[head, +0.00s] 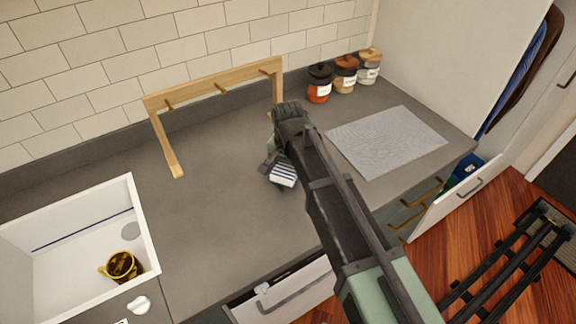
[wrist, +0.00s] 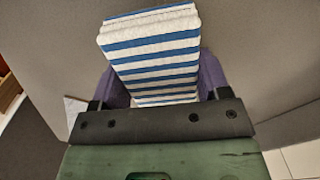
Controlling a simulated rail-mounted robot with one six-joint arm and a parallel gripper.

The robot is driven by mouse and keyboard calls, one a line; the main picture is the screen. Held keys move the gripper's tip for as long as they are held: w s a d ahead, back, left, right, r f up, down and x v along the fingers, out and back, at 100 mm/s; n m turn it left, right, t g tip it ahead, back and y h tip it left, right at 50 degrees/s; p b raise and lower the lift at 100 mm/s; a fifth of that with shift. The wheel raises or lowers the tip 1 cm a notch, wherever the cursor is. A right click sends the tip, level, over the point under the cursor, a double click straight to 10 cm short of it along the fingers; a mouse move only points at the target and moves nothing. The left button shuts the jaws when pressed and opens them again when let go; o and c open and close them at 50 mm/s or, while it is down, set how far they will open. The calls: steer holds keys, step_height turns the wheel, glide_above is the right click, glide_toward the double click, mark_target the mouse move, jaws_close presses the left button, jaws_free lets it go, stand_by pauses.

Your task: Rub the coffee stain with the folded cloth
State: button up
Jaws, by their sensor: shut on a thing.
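The folded cloth (wrist: 152,52) has blue and white stripes and sits between the fingers of my gripper (wrist: 160,90) in the wrist view. In the head view the cloth (head: 283,172) shows just under my gripper (head: 272,170), over the middle of the grey counter. My gripper is shut on it. I cannot tell whether the cloth touches the counter. No coffee stain shows in either view; my arm and the cloth hide part of the counter.
A wooden rack (head: 215,82) stands behind my gripper. Several jars (head: 345,76) line the back right, near a grey mat (head: 386,140). A white sink (head: 90,225) at left holds a brown-gold mug (head: 121,266). A drawer (head: 284,292) is open at the front. Counter left of my gripper is clear.

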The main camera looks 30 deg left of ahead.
steer(key=shift+r+p, duration=0.35)
steer(key=shift+r, duration=0.6)
step_height(320, 180, up, 3)
steer(key=p, duration=0.3)
steer(key=shift+r, duration=0.1)
steer(key=shift+s, duration=0.1)
